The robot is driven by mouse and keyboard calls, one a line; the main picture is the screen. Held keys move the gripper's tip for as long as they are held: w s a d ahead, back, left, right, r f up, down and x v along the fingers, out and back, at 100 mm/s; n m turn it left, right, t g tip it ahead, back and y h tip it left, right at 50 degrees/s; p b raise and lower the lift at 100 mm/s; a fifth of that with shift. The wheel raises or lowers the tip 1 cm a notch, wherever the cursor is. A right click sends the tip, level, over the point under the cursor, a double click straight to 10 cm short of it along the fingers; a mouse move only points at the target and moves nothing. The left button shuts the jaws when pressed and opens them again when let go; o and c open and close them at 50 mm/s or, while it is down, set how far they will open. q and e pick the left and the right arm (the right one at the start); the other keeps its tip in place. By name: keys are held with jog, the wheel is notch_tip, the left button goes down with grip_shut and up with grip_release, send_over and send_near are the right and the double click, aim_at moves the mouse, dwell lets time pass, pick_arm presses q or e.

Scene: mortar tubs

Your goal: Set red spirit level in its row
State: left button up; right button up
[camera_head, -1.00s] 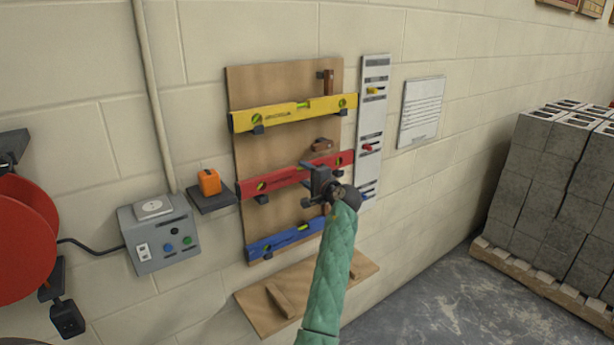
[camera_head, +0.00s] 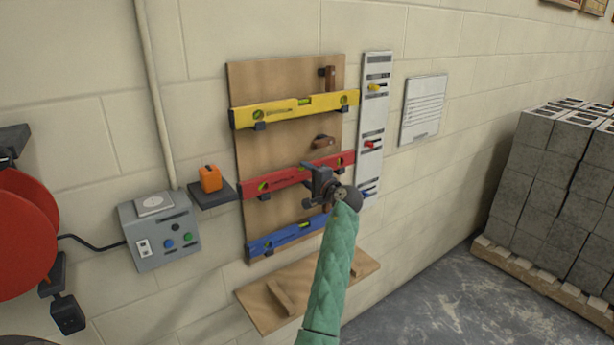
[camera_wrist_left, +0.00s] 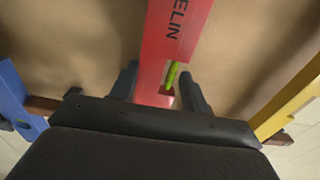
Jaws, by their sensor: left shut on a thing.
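The red spirit level (camera_head: 282,180) lies across the middle row of the wooden board (camera_head: 284,147), between the yellow level (camera_head: 290,109) above and the blue level (camera_head: 283,237) below. My left gripper (camera_head: 316,176) is shut on the red level right of its middle. In the left wrist view the red level (camera_wrist_left: 170,45) runs between the two dark fingers (camera_wrist_left: 160,88), with its green vial between them. Whether the level rests on its brackets or hangs just off them I cannot tell. My right gripper is not in view.
A white strip (camera_head: 371,130) with coloured markers stands right of the board. A small shelf with an orange item (camera_head: 209,178) and a grey switch box (camera_head: 158,232) are at left. A wooden ledge (camera_head: 330,285) is below. Grey blocks (camera_head: 560,170) stand at far right.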

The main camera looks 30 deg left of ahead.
pick_arm(q)
jog(key=o, duration=1.1)
jog(key=shift+d, duration=0.15)
jog(key=v, duration=0.8)
jog(key=shift+s+d, duration=0.25)
jog(key=shift+d, duration=0.1)
